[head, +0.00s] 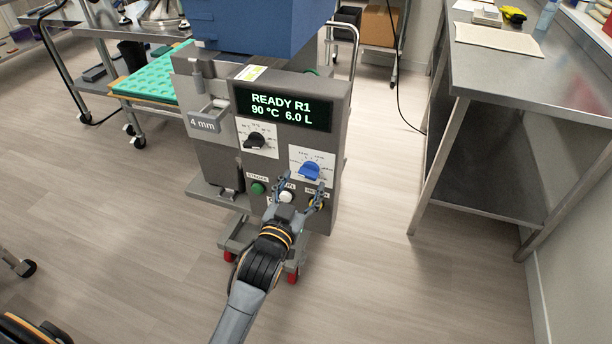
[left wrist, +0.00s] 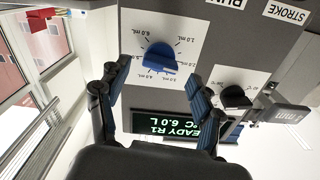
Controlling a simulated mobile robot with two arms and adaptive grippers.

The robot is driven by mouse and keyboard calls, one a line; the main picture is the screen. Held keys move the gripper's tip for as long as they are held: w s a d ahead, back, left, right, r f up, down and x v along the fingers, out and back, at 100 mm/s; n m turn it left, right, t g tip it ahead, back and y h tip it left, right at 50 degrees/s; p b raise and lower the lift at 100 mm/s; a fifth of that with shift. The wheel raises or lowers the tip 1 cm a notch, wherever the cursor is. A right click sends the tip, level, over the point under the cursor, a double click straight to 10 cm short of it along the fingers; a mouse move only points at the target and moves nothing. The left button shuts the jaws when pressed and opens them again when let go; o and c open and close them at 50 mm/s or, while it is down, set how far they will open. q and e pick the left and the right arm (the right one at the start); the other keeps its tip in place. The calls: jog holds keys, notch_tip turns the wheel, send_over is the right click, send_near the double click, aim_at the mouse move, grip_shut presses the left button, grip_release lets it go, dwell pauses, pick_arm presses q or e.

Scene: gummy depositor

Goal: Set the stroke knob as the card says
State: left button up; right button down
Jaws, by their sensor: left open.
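The blue knob (head: 309,171) sits on a white dial plate with a mL scale on the front of the grey depositor. In the left wrist view the picture is upside down, and the blue knob (left wrist: 158,58) shows between the fingertips. I cannot tell its exact setting. My left gripper (head: 301,188) is open, its fingers pointing at the panel around the blue knob, and no contact is visible. It also shows in the left wrist view (left wrist: 157,74). A small yellow and white card (head: 250,72) lies atop the depositor; its text is too small to read. My right gripper is not in view.
A black knob (head: 255,141) with a °C scale is left of the blue one. The display (head: 283,107) reads READY R1, 90 °C, 6.0 L. Green (head: 257,188) and white (head: 286,197) buttons lie below. A steel table (head: 540,85) stands right; floor between is clear.

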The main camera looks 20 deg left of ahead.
aim_at(307, 177)
pick_arm(q)
jog(key=shift+w, duration=1.5)
jog(key=shift+c, duration=0.2)
jog(key=c, duration=1.1)
